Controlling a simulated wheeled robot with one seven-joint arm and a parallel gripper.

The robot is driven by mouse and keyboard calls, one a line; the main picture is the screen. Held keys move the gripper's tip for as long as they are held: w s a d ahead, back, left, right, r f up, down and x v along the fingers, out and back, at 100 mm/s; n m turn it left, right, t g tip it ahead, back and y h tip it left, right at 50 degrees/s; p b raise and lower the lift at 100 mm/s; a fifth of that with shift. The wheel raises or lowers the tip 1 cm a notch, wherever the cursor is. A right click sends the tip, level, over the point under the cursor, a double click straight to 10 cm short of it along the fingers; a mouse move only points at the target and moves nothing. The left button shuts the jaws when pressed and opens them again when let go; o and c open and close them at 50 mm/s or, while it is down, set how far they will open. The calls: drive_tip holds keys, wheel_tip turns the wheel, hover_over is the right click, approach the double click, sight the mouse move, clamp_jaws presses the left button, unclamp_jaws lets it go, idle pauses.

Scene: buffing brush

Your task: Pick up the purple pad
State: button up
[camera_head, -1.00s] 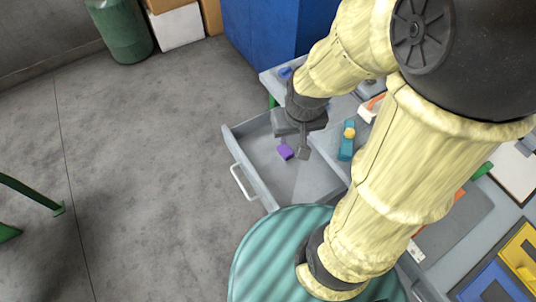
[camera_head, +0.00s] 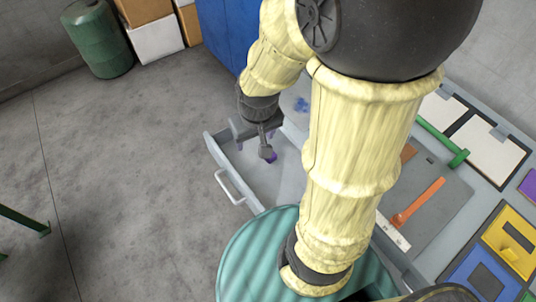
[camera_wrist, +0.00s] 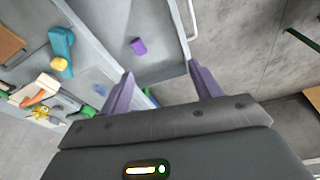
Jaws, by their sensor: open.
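The purple pad (camera_wrist: 139,47) is a small block lying on the floor of the open grey drawer (camera_wrist: 165,68) in the wrist view. In the head view the pad (camera_head: 271,158) shows just beside my gripper (camera_head: 254,150), partly hidden by it. My gripper also shows in the wrist view (camera_wrist: 165,82), with its two purple-grey fingers spread wide apart and nothing between them. The pad lies beyond the fingertips, a little left of the middle between them, and apart from them.
The drawer has a white handle (camera_head: 229,187) on its front. A teal and yellow tool (camera_wrist: 62,50) lies beside the drawer in the wrist view. An orange-handled tool (camera_head: 418,202) lies on the worktop.

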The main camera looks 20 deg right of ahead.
drive_tip(key=w+d+f+n+g+b, duration=0.1)
drive_tip(key=w+d+f+n+g, duration=0.1)
drive_tip(key=w+d+f, duration=0.7)
drive_tip(key=w+f, duration=0.4)
drive_tip(key=shift+w+d+b, duration=0.15)
drive_tip(key=shift+w+b, duration=0.1)
drive_tip(key=shift+b, duration=0.15)
drive_tip(key=shift+f, duration=0.1)
wheel_tip(320, 180, down, 12)
drive_tip(key=shift+p, duration=0.45)
drive_tip(key=shift+d+f+p, duration=0.2)
drive_tip(key=shift+f+p, duration=0.4)
drive_tip(key=shift+f, duration=2)
